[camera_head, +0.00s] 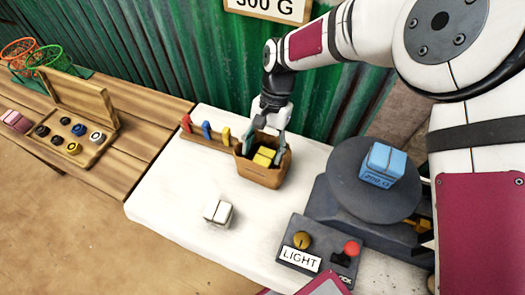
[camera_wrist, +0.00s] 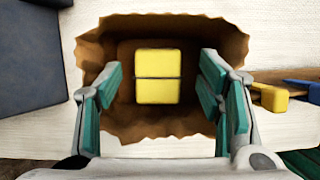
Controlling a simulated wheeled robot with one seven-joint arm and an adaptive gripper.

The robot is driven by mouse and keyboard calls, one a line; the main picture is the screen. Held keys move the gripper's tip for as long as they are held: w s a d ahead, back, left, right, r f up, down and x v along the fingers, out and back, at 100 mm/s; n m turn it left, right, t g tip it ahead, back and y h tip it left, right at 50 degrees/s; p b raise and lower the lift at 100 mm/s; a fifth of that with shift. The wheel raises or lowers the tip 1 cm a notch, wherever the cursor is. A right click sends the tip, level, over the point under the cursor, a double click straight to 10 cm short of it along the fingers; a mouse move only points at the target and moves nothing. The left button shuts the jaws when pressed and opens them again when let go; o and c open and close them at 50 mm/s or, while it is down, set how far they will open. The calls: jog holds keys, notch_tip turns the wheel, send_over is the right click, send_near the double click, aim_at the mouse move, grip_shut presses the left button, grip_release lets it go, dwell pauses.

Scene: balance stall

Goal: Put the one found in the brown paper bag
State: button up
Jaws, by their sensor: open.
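The brown paper bag (camera_head: 262,174) stands open-topped on the white table, near its back edge. A yellow block (camera_head: 264,157) with a dark line across it is inside the bag; the wrist view shows the same block (camera_wrist: 157,71) at the bag's bottom, below the torn-edged rim (camera_wrist: 165,24). My gripper (camera_head: 268,140) is above the bag's mouth, pointing down. In the wrist view its teal fingers (camera_wrist: 160,95) are spread wide, one on each side of the block and apart from it, with nothing held.
A white block (camera_head: 218,213) lies on the white table (camera_head: 165,205). A LIGHT control box (camera_head: 318,255) stands in front. A peg rack (camera_head: 205,133) adjoins the bag.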

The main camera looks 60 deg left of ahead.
jog(key=v, duration=1.1)
jog(key=shift+b, duration=0.3)
jog(key=shift+w+a+r, duration=0.1)
jog(key=shift+r, duration=0.05)
jog(key=shift+w+r, duration=0.15)
jog(key=shift+w, duration=0.05)
jog(key=w+d+r+m+t+y, duration=0.1)
jog(key=w+d+r, duration=0.55)
jog(key=d, duration=0.35)
jog(key=w+d+r+m+t+y, duration=0.1)
jog(key=w+d+r+t, duration=0.1)
jog(key=w+d+r, duration=0.5)
jog(key=s+d+r+m+t, duration=0.1)
jog(key=d+r, duration=0.2)
jog(key=d, duration=0.7)
jog(key=s+d+r, duration=0.1)
jog(key=d+r, duration=0.2)
jog(key=d, duration=0.7)
jog(key=s+d+f+m+t, duration=0.2)
jog(key=s+d+m+t, duration=0.1)
jog(key=s+d, duration=1)
jog(key=d, duration=0.5)
jog(key=shift+s+f, duration=0.25)
